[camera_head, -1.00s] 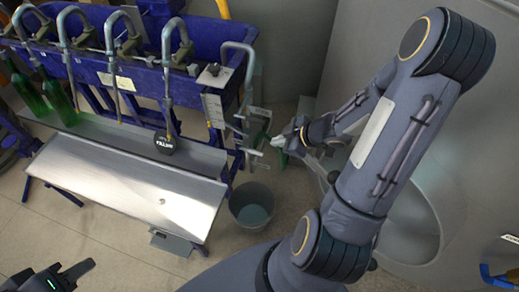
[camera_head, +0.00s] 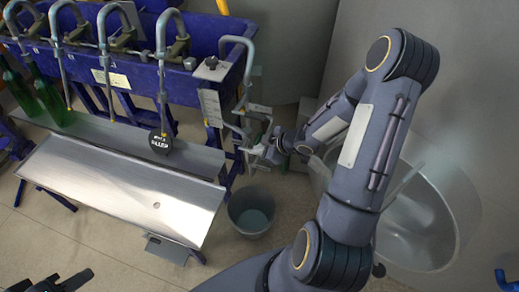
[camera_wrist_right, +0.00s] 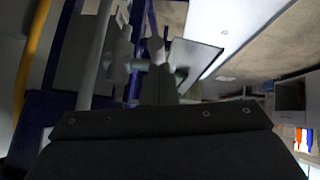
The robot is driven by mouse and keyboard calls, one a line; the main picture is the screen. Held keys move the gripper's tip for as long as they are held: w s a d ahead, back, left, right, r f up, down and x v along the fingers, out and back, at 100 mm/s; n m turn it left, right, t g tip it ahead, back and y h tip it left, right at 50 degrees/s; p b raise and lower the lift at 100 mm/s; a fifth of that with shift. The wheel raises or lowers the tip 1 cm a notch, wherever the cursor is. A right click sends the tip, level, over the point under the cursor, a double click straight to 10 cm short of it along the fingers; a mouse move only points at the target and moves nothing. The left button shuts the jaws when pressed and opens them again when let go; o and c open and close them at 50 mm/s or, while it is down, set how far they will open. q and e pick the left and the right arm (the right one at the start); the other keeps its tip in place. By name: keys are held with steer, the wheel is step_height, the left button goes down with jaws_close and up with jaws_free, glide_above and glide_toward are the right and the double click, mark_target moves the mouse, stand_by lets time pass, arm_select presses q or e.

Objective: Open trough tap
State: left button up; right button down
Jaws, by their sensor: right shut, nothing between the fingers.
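The blue trough (camera_head: 190,80) stands at the back left, with a grey pipe (camera_head: 250,62) bending down at its right end. Below it are pale metal tap parts (camera_head: 243,135), small and partly mixed up with my gripper. My right gripper (camera_head: 270,152) is shut and empty, right beside these tap parts. Whether it touches them I cannot tell. In the right wrist view the light grey shut fingers (camera_wrist_right: 158,75) point at a blurred pale upright part (camera_wrist_right: 122,60). My left gripper (camera_head: 60,284) is cut off by the bottom left edge.
A grey bucket (camera_head: 251,213) stands on the floor below the tap parts. A metal drain table (camera_head: 120,190) is in front of the trough. Green bottles (camera_head: 52,100) stand at left. A large round metal vessel (camera_head: 425,225) is behind my right arm.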

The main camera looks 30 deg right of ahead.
steer(key=f+b, duration=0.1)
steer(key=f+t+y+b, duration=0.1)
steer(key=b, duration=0.1)
steer(key=f+t+b, duration=0.1)
steer(key=shift+s+d+y, duration=0.35)
steer(key=shift+y, duration=0.05)
steer(key=shift+r, duration=0.1)
